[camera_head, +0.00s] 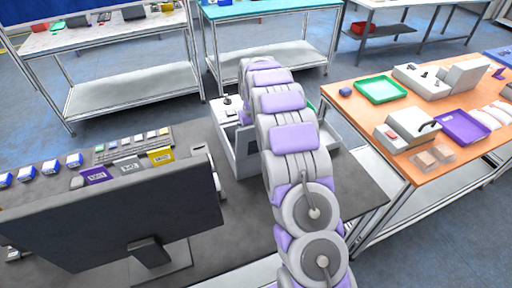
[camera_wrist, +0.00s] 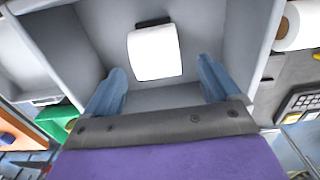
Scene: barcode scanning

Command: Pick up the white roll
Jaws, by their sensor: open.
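A white roll (camera_wrist: 154,54) shows in the wrist view at top centre, inside a grey open-topped box (camera_wrist: 220,42). A dark piece lies along its upper end. My gripper (camera_wrist: 162,84) is open, its two blue fingers spread left and right below the roll in the picture. Nothing is between the fingers, and the roll appears ahead of them, apart. In the head view my arm covers the gripper and the roll. Part of a grey box (camera_head: 245,151) shows beside the arm on the dark desk.
Another white roll (camera_wrist: 299,25) is at the wrist view's top right, above a keypad device (camera_wrist: 301,102). The box walls stand close around the fingers. In the head view a monitor (camera_head: 115,218) stands at the left, and an orange table (camera_head: 353,108) with trays at the right.

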